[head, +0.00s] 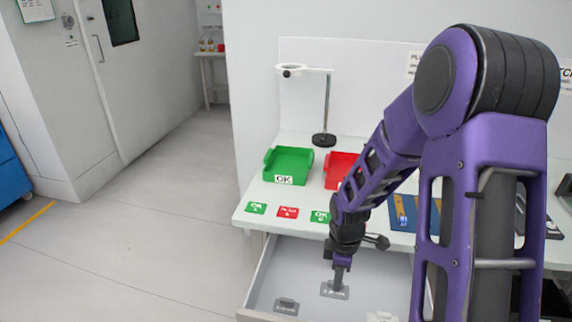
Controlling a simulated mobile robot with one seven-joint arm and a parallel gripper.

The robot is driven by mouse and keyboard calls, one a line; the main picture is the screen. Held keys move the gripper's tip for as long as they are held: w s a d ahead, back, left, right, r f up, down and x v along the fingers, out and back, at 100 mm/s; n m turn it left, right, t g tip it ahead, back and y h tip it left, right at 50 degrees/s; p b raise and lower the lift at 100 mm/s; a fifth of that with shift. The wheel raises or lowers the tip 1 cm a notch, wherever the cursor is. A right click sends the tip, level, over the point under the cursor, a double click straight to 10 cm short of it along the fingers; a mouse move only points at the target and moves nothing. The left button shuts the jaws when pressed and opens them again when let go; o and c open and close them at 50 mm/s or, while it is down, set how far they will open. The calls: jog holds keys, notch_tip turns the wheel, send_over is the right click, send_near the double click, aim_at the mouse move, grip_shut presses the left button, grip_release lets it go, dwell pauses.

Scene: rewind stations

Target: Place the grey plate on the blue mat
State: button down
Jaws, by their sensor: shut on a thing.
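My gripper (338,284) reaches down into the open drawer and is shut on a small grey plate (328,292). The plate is at the drawer floor; I cannot tell whether it is lifted clear of it. The blue mat (407,222) lies on the white table to the right, partly hidden behind my arm. Some small yellowish and dark items show on its left part.
The open drawer (258,277) also holds another grey piece (286,306) and a pale piece (381,317). On the table are a green OK tray (288,166), a red tray (338,165), small green and red cards, and a lamp stand (325,115).

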notch_tip(320, 180, up, 5)
jog(key=p, duration=0.3)
jog(key=shift+r, duration=0.2)
jog(key=shift+w+r, duration=0.1)
jog(key=shift+r, duration=0.15)
jog(key=m, duration=0.3)
jog(key=shift+w+a+f, duration=0.1)
jog(key=shift+w+f, duration=0.15)
jog(key=shift+w, duration=0.05)
jog(key=m, duration=0.4)
jog(key=w+m+b, duration=0.1)
jog(key=m, duration=0.3)
jog(key=w+m, duration=0.1)
jog(key=m, duration=0.3)
jog(key=shift+w+a+r, duration=0.1)
jog(key=shift+w+a, duration=0.15)
jog(key=shift+a, duration=0.05)
